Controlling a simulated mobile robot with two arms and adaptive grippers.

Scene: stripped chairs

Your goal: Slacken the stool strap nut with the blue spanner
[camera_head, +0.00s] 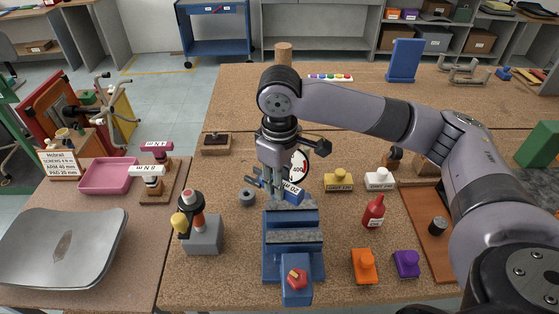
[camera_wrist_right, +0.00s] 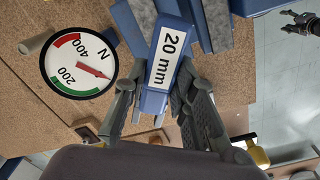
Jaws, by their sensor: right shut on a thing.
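My right gripper (camera_head: 277,188) points down over the blue vise (camera_head: 292,262) in the head view. It is shut on the blue spanner (camera_head: 292,190), whose label reads "20 mm". In the right wrist view the spanner (camera_wrist_right: 163,70) sits between the two grey fingers (camera_wrist_right: 165,112). I cannot make out the stool strap nut; the gripper and spanner may cover it.
Left of the vise stands a grey block with a red-and-black post and yellow knob (camera_head: 180,222). A red bottle (camera_head: 374,212), orange block (camera_head: 364,265) and purple block (camera_head: 406,263) lie right. A grey seat pan (camera_head: 105,255) and pink tray (camera_head: 107,175) rest on the left table.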

